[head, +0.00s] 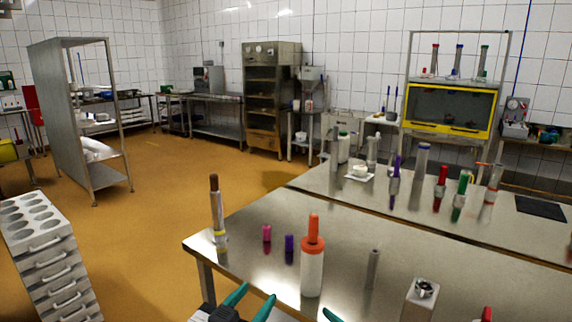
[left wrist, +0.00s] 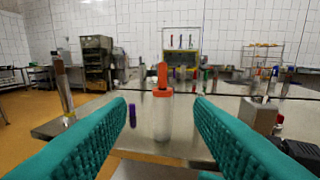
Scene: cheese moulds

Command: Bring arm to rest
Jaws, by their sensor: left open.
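My left gripper (head: 250,301) is at the bottom edge of the head view, by the near edge of the steel table (head: 340,258). Its teal fingers stand wide apart in the left wrist view (left wrist: 160,125), with nothing gripped. A white bottle with an orange top (head: 312,268) stands upright on the table beyond the fingers; it shows between them in the left wrist view (left wrist: 162,112). Another teal tip (head: 332,315) shows at the bottom edge of the head view, seemingly my right gripper; its jaws are mostly out of frame.
A brown-topped tube (head: 217,215), pink cap (head: 267,233), purple cap (head: 289,243), grey tube (head: 373,268) and white box (head: 420,300) stand on the near table. A second table (head: 330,180) behind holds several bottles. A drawer stack (head: 50,262) stands left; orange floor is clear between.

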